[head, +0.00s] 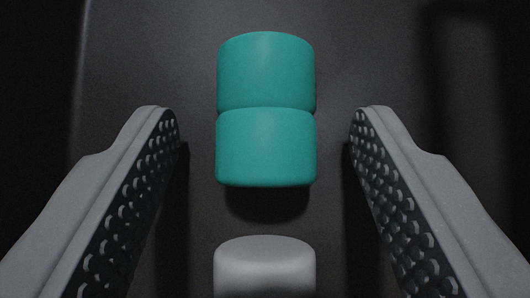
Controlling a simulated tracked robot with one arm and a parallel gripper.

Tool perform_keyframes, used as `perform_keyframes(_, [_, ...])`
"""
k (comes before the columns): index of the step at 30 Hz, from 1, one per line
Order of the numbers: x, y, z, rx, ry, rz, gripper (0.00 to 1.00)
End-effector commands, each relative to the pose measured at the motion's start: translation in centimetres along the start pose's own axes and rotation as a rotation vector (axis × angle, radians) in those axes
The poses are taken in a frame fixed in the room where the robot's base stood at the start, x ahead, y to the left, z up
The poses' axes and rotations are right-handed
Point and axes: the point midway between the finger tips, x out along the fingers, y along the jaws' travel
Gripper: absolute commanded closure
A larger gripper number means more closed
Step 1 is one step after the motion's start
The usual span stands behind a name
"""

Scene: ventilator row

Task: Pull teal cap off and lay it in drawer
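A teal cap (266,148) is in the upper middle of the head view, with a groove across its middle; I cannot tell whether it is one piece or two pieces touching end to end. It shows against a dark surface, with a shadow at its near end. My gripper (265,112) is open, one finger to the left of the teal cap and one to the right, with a clear gap on both sides. Nothing is held. I cannot make out the drawer for certain.
A pale grey rounded cylinder (265,268) lies at the bottom middle, between the fingers and apart from the teal cap. The dark surface (370,60) is otherwise bare around them. A faint edge runs along its left side, and the far right is in deep shadow.

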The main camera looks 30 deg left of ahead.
Motion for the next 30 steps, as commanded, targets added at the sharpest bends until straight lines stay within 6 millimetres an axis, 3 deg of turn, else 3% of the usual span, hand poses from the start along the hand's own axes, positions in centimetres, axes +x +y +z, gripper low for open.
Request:
perform_keyframes(8, [-1.5, 0.0, -0.1, 0.001, -0.001, 0.0, 0.46])
perform_keyframes(21, [-10.3, 0.1, -0.1, 0.002, -0.001, 0.002, 0.46])
perform_keyframes(30, [-13.4, 0.0, -0.1, -0.001, -0.001, 0.0, 0.46])
